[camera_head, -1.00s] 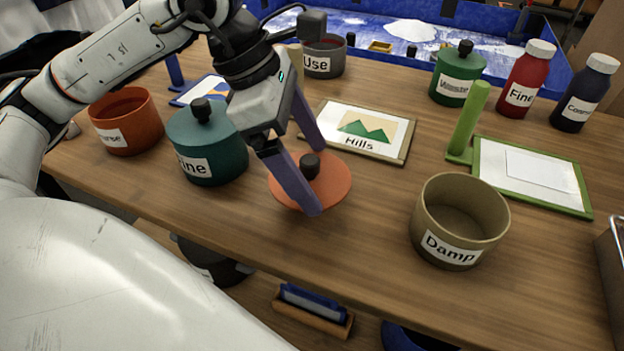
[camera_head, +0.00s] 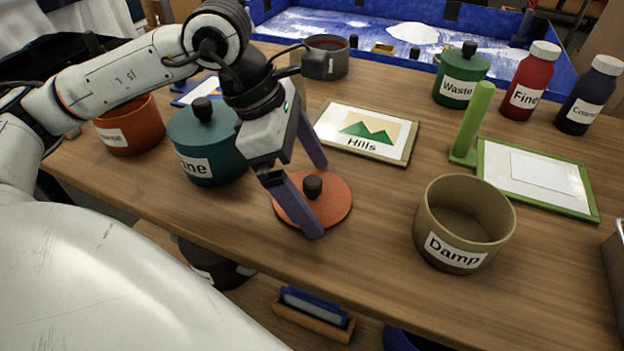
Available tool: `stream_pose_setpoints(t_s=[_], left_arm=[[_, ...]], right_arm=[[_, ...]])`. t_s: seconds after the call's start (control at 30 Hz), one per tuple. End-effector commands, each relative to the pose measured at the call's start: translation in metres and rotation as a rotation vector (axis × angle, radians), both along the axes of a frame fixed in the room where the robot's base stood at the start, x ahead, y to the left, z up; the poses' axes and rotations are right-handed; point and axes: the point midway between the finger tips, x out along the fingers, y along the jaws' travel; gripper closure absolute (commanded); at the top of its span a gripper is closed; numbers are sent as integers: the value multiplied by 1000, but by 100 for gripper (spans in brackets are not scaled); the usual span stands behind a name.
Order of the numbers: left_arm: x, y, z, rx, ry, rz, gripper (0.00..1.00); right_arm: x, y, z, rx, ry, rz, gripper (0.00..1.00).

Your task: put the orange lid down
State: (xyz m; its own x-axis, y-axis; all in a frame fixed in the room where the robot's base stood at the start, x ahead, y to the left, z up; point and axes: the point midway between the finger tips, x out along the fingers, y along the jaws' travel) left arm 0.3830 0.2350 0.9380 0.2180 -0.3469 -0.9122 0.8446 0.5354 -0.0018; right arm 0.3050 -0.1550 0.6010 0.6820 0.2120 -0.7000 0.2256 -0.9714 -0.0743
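The orange lid (camera_head: 338,205) is a flat disc with a dark knob, low over or on the wooden table at the centre; I cannot tell whether it touches the tabletop. My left gripper (camera_head: 319,202) points down at it. Its two purple fingers stand wide apart at opposite edges of the lid, near and far, with the knob between them, and appear closed on its rim. The near finger hides part of the lid's front left. My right gripper is not in view.
A teal "Fine" pot (camera_head: 206,145) stands close left and an orange pot (camera_head: 130,125) beyond it. The "Hills" picture (camera_head: 413,142) lies behind the lid. An open "Damp" pot (camera_head: 429,215) stands right. Bare table lies between the lid and that pot.

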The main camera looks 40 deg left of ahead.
Motion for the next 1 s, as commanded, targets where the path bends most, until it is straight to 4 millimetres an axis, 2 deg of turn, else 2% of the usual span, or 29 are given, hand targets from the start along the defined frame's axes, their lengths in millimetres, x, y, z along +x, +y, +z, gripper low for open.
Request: stream_pose_setpoints(t_s=[0.17,0.6,0.8,1.0], left_arm=[[-1,5,14,2,-4,3,0],[-21,35,96,0,-2,2,0],[-25,41,111,0,-1,0,0],[-26,42,113,0,0,0,0]], right_arm=[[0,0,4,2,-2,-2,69],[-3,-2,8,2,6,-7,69],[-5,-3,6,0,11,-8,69],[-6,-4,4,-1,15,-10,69]])
